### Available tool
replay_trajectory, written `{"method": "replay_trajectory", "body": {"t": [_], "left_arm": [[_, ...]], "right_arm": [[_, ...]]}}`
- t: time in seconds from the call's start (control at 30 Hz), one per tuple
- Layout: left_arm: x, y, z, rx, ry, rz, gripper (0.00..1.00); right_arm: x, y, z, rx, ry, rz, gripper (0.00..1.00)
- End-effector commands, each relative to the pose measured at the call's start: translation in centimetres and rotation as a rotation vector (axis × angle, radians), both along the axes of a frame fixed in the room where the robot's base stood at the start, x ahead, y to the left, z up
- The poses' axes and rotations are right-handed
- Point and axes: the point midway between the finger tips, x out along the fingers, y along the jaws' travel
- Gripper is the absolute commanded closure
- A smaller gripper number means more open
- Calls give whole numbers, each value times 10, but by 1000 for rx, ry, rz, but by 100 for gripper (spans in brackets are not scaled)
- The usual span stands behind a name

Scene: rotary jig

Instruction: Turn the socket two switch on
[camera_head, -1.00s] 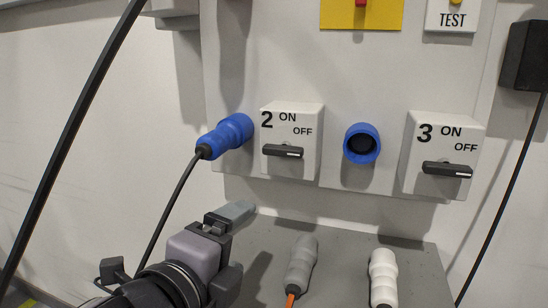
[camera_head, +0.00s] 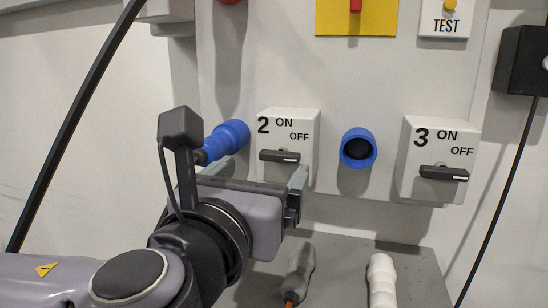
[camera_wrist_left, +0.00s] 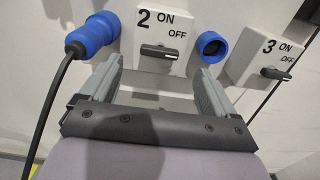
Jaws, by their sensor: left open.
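The socket two switch is a white box (camera_head: 308,138) marked 2, ON and OFF. Its black handle (camera_head: 280,156) lies nearly horizontal, with its white-marked end to the right on the OFF side. My left gripper (camera_head: 257,171) is open and empty, just below and in front of this handle. In the left wrist view the handle (camera_wrist_left: 159,51) shows beyond and between the two grey fingers of the gripper (camera_wrist_left: 158,74), apart from them. A blue plug (camera_head: 226,138) sits in the socket left of the box, partly hidden by my arm. My right gripper is not in view.
An empty blue socket (camera_head: 358,149) and a switch box marked 3 (camera_head: 442,160) are on the right. A grey connector (camera_head: 298,270) and a white connector (camera_head: 382,278) lie on the grey shelf (camera_head: 340,258) below. A black cable hangs from the blue plug.

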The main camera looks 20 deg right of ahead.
Motion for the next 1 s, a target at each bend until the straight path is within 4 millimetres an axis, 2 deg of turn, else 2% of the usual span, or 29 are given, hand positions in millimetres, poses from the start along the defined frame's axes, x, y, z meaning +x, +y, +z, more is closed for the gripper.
{"method": "replay_trajectory", "body": {"t": [0.43,0.6,0.9,0.97,1.0], "left_arm": [[44,-30,0,-4,4,1,11],[52,-35,0,-4,4,0,11],[53,-36,-1,-4,4,-1,11],[53,-36,-1,-4,4,-1,30],[53,-36,-1,-4,4,-1,43]], "right_arm": [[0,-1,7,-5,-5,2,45],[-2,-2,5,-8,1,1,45],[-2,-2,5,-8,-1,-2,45],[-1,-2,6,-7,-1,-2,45],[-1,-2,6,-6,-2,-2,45]]}}
